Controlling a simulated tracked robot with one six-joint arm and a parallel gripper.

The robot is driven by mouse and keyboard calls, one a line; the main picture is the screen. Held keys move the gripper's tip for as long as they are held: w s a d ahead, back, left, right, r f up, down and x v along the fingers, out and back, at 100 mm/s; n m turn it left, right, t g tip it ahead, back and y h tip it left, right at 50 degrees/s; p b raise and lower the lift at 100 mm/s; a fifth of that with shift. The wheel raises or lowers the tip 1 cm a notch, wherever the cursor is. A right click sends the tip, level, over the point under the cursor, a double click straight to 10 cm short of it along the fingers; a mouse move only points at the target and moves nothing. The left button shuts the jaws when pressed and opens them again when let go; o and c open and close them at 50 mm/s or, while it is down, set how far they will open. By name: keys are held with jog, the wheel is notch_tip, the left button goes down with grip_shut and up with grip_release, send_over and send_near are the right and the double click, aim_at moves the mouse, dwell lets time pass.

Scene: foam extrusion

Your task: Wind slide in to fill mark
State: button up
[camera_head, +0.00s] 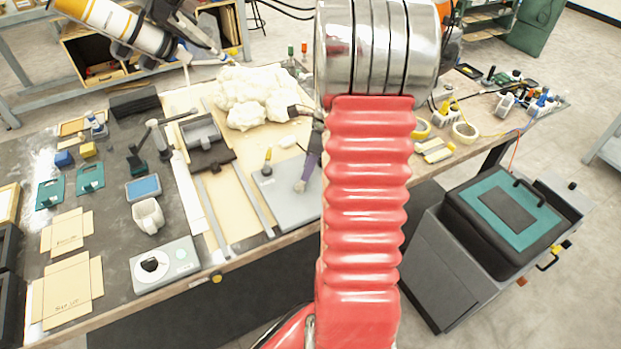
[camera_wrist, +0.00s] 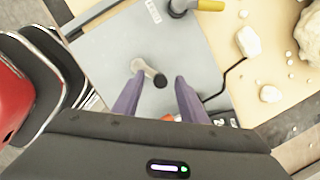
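My gripper (camera_wrist: 158,80) has two purple fingers, which stand apart over a grey plate (camera_wrist: 200,52). A small pale crank or lever with a dark round end (camera_wrist: 159,81) shows between the fingertips, close to the left one. I cannot tell whether they touch. In the head view my gripper (camera_head: 307,172) is over the right part of the same grey plate (camera_head: 287,205), partly hidden by my red arm. A yellow-handled part (camera_head: 267,155) stands on the plate's left side and shows at the top in the wrist view (camera_wrist: 208,5). I cannot make out a fill mark or clearly identify the slide.
A lump of white foam (camera_head: 250,92) lies behind the plate, with loose bits around it. Tape rolls (camera_head: 465,132) and bottles are right. A grey cabinet (camera_head: 460,265) stands beside the bench.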

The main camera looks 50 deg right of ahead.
jog(key=shift+w+a+v, duration=0.15)
jog(key=shift+w+v, duration=0.05)
jog(key=shift+v, duration=0.75)
jog(key=shift+w+a+v, duration=0.1)
jog(key=shift+w+v, duration=0.05)
jog(key=shift+v, duration=0.85)
jog(key=shift+w+a+v, duration=0.15)
jog(key=shift+w+v, duration=0.05)
jog(key=shift+v, duration=0.75)
jog(key=shift+r, duration=0.2)
jog(key=shift+n, duration=1)
jog(key=s+a+r+n+t, duration=0.1)
jog(key=s+a+r+n, duration=0.3)
jog(key=a+n, duration=0.5)
jog(key=s+a+r+n+t+h, duration=0.1)
jog(key=s+a+r+n, duration=0.3)
jog(key=a+n, duration=0.5)
jog(key=s+a+r+n+t, duration=0.1)
jog(key=s+a+r+n, duration=0.3)
jog(key=a+n, duration=0.4)
jog(key=a+r, duration=0.1)
jog(key=a, duration=0.5)
jog(key=shift+a+r+n+h, duration=0.25)
jog(key=shift+a+n+h, duration=0.05)
jog(key=shift+a+n, duration=0.1)
